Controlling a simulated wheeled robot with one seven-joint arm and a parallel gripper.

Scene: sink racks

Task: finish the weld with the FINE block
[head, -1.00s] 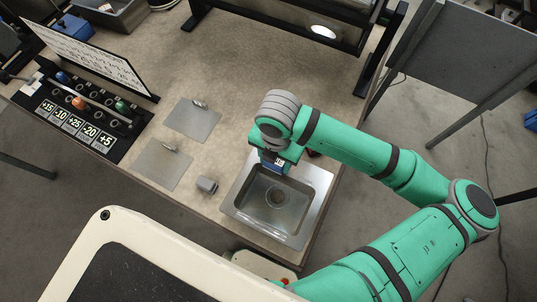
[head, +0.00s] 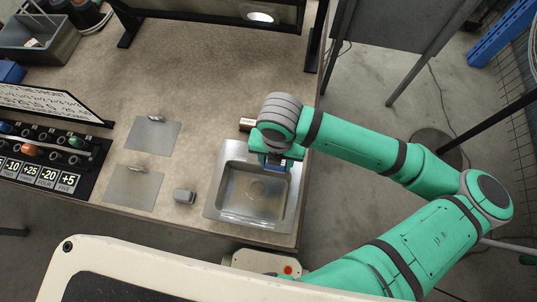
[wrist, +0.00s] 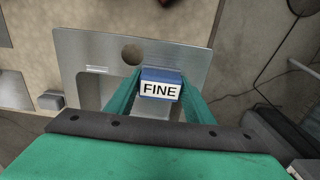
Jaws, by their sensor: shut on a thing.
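My gripper (wrist: 158,92) is shut on the FINE block (wrist: 161,84), a blue block with a white label that reads FINE. In the head view my gripper (head: 279,163) points down over the far right part of the steel sink (head: 212,205), and a bit of the blue block (head: 275,169) shows below it. In the wrist view the sink's flat rim (wrist: 185,60), with a round hole and a slot, lies behind the block. I cannot tell whether the block touches the metal. I cannot make out a weld line.
Two thin metal plates (head: 152,138) (head: 133,190) lie farther left, beside a black labelled rack (head: 40,178). A small brownish piece (head: 246,124) is behind the sink. The table's far middle is clear.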

